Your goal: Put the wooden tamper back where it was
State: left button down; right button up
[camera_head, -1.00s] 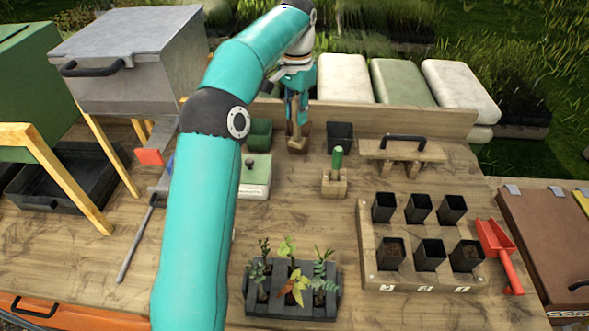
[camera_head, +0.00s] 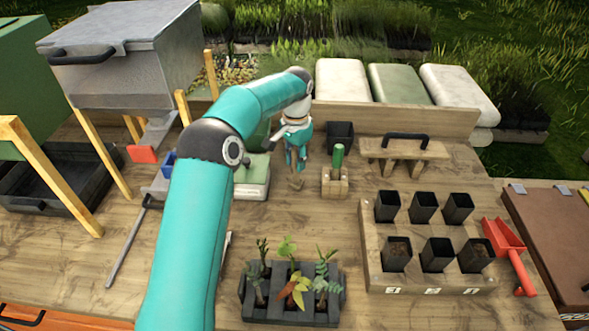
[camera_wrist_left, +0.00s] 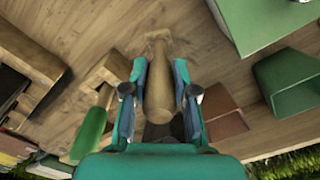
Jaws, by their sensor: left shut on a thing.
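My left gripper (camera_head: 296,164) is shut on the wooden tamper (camera_wrist_left: 160,80). In the left wrist view the tamper's pale, bottle-shaped body lies between the two fingers (camera_wrist_left: 155,100). In the head view only its lower end (camera_head: 296,182) shows below the fingers, close above the tabletop; I cannot tell if it touches. A reddish-brown block or pot (camera_wrist_left: 222,112) is beside the fingers in the wrist view and hidden behind my gripper in the head view. My right gripper is not in view.
The wooden block with a green-handled tool (camera_head: 337,165) stands close right of my gripper, and a black pot (camera_head: 340,135) behind it. The pale green box (camera_head: 253,178) is close left. A seedling tray (camera_head: 290,308) stands in front. Bare tabletop (camera_head: 290,215) lies between.

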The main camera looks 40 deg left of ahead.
pick_arm(q)
jog(key=shift+f+b, duration=0.3)
jog(key=shift+f, duration=0.5)
jog(key=shift+r, duration=0.1)
jog(key=c, duration=0.9)
grip_release()
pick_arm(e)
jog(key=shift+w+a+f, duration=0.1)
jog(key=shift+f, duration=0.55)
pick_arm(q)
jog(key=shift+w+r, duration=0.1)
jog(key=shift+r, duration=0.3)
notch_tip(320, 180, up, 11)
jog(key=shift+r+p, duration=0.1)
jog(key=shift+p, duration=1)
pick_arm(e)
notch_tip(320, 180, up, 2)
